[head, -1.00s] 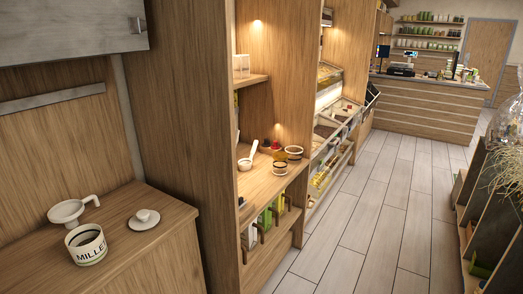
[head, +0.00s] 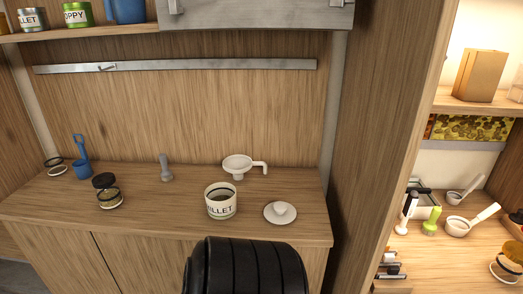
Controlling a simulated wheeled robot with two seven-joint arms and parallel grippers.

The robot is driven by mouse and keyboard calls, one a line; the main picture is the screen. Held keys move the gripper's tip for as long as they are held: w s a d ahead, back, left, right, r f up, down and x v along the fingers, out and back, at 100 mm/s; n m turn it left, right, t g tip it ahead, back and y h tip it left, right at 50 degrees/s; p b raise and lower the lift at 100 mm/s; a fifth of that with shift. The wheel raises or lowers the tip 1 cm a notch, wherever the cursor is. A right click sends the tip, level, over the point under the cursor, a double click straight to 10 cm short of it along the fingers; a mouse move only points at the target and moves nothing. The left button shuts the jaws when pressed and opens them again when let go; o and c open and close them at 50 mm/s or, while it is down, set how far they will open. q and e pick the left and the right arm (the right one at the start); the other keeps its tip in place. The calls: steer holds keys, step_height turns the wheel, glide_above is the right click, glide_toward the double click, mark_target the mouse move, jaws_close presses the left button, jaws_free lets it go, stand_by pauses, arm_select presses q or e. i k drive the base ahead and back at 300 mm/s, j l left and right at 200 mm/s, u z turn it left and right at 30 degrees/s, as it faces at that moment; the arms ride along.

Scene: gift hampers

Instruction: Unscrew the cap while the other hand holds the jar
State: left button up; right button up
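A small clear jar (head: 110,199) with a dark ring and yellowish contents stands on the left part of the wooden counter (head: 60,208). A black cap (head: 103,180) sits at its top; I cannot tell how tightly. Neither of my grippers is in view, and nothing is seen holding either jar.
A white handled cup-like funnel (head: 238,165), a grey pestle-like tool (head: 166,168), a blue scoop (head: 82,167) and a dark ring (head: 55,165) stand along the back. A wooden side panel (head: 385,130) bounds the counter at right. A black ribbed shape (head: 246,268) covers the lower middle.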

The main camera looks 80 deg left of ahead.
mark_target(110, 198)
steer(key=u, duration=1.8)
steer(key=i+l, duration=0.05)
steer(key=l, duration=0.05)
